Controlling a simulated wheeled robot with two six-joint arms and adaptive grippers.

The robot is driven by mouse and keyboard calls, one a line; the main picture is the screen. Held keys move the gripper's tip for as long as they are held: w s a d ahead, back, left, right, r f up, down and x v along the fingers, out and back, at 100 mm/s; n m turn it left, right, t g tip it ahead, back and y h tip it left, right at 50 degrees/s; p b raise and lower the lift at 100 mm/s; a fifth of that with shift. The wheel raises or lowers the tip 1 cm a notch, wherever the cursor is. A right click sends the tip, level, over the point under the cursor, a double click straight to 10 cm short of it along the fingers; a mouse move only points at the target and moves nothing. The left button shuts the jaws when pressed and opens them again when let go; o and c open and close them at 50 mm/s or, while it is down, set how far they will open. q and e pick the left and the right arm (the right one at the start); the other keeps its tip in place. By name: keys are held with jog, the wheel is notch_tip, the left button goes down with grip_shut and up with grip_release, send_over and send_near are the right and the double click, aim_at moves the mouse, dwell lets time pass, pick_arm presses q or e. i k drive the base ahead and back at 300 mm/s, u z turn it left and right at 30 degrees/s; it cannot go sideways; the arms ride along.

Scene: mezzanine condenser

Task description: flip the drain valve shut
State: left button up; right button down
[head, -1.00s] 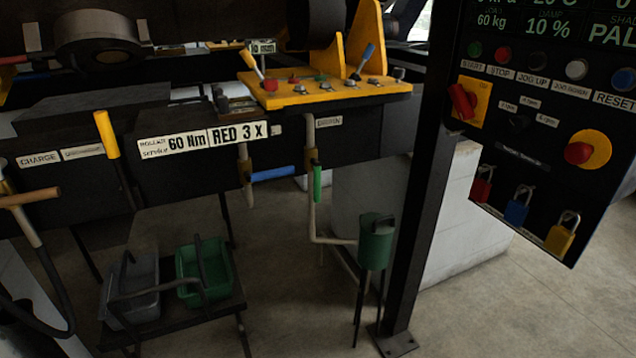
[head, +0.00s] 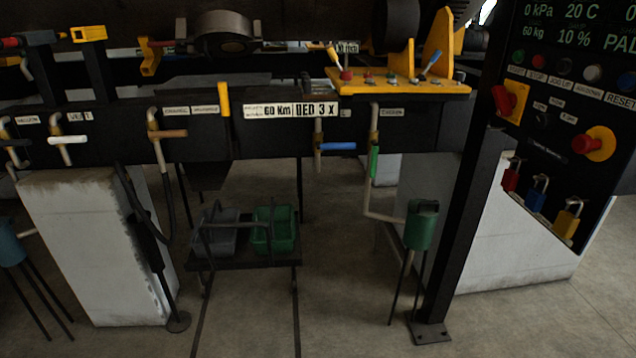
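Several lever valves hang along the front of the dark beam. A valve with a green handle (head: 374,162) is on a pale pipe that runs down and across to a green pot (head: 420,230). This handle hangs vertically, in line with its pipe. The small label (head: 391,112) beside that pipe is too blurred to read surely. Left of it, a blue handle (head: 338,146) lies horizontal, across its pipe. A brown handle (head: 168,134) and a white handle (head: 67,140) are also horizontal. I cannot tell surely which valve is the drain. Neither gripper is in view.
A black post (head: 462,220) stands right of the green pot, with a control panel (head: 560,130) beside it. A low rack (head: 243,264) holds a grey and a green bin. A white block (head: 95,245) stands at left. Open floor shows between rack and pot.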

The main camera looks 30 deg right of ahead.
aim_at(375, 146)
jog(key=u, duration=0.2)
jog(key=k, duration=0.45)
jog(key=z, duration=0.55)
jog(key=i, duration=0.65)
jog(key=z, duration=0.9)
jog(key=i, duration=0.95)
jog(key=u, duration=0.8)
jog(key=i, duration=0.45)
jog(key=u, duration=0.3)
